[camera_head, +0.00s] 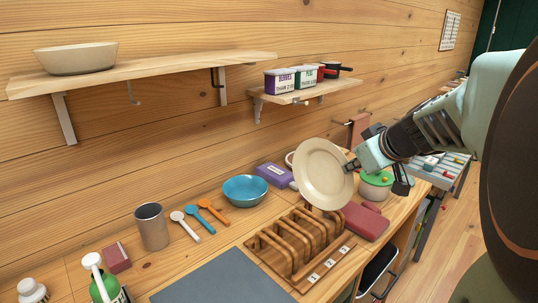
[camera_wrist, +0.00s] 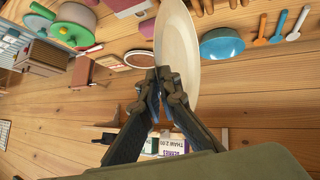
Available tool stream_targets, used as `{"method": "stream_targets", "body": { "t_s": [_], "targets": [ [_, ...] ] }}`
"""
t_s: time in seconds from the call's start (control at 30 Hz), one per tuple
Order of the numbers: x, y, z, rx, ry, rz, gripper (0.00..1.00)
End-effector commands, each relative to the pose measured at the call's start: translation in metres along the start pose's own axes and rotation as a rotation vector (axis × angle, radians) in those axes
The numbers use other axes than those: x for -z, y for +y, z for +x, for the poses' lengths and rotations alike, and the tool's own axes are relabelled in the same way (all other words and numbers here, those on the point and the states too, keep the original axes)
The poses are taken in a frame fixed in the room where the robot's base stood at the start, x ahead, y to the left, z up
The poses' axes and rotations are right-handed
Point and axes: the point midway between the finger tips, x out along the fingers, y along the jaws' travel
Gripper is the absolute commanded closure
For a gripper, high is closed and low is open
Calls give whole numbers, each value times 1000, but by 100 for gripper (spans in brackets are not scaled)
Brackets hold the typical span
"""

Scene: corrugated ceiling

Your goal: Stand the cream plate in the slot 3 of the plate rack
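The cream plate (camera_head: 323,178) is held up on edge in the air, tilted, above the back right part of the plate rack. My gripper (camera_head: 352,165) is shut on its right rim. In the wrist view the plate (camera_wrist: 178,45) shows nearly edge-on between my fingertips (camera_wrist: 163,84). The wooden plate rack (camera_head: 268,262) stands on the counter with several upright dividers and small number tags along its front right edge. No plate shows in its slots. The plate's lower edge looks close to the rack's far end; I cannot tell the gap.
A grey mat (camera_head: 223,281) lies at front left. A wall shelf with cartons (camera_head: 280,82) is above.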

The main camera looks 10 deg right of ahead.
Motion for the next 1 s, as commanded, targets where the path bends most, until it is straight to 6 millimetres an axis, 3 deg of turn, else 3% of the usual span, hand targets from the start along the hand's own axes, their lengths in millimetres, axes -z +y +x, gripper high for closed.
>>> {"method": "stream_targets", "body": {
  "t_s": [1.0],
  "targets": [
    [-50, -16, 48, -3, 3, -1, 100]
  ]
}}
